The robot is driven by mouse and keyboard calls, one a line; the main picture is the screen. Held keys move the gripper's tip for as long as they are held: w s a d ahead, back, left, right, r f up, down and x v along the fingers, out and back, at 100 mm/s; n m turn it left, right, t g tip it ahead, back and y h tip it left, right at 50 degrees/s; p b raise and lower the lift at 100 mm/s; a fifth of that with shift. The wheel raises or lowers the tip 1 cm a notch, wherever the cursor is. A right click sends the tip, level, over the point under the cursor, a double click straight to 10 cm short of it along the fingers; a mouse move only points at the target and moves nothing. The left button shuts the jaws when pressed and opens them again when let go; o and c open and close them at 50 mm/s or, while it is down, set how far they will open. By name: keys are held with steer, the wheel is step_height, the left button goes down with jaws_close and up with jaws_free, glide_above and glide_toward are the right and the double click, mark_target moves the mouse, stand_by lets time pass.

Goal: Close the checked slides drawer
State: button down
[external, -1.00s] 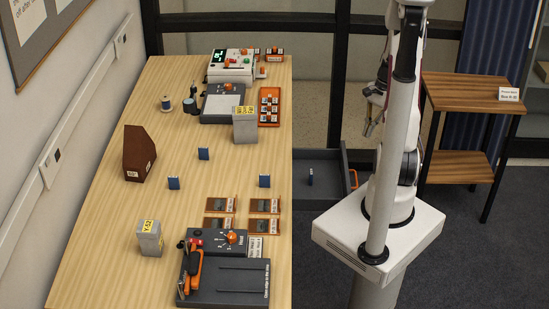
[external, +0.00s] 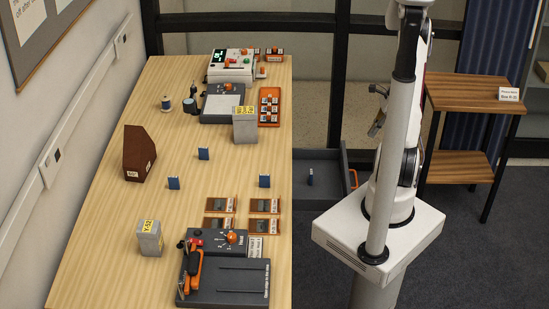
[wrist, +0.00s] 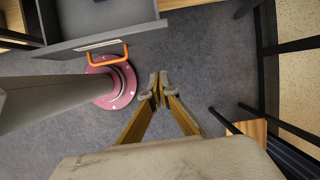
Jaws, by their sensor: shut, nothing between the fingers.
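The grey drawer (external: 325,163) is pulled out from the right side of the wooden table, with an orange handle (external: 353,179) on its front and a small blue item (external: 310,177) inside. In the wrist view the drawer front (wrist: 95,37) shows at upper left, with its orange handle (wrist: 95,57) below it. My gripper (external: 373,129) hangs in the air to the right of the drawer and above it, partly beside the grey post. In the wrist view my gripper (wrist: 159,90) is shut and empty, pointing toward the floor, apart from the handle.
The table (external: 120,215) holds several blue items, grey boxes (external: 245,127), a brown holder (external: 141,153) and devices. A grey post (external: 385,160) stands close to my arm. A wooden shelf (external: 470,92) stands at right. Open floor lies beyond the drawer front.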

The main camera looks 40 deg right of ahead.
steer(key=shift+f, duration=0.1)
stand_by(0.5)
steer(key=w+a+f, duration=0.5)
steer(key=f, duration=0.4)
steer(key=shift+w+a, duration=0.2)
steer(key=shift+a, duration=0.05)
stand_by(0.4)
steer(key=shift+w+a, duration=0.1)
stand_by(0.3)
glide_above(305, 161)
steer(key=shift+w, duration=0.25)
stand_by(0.5)
steer(key=shift+s, duration=0.1)
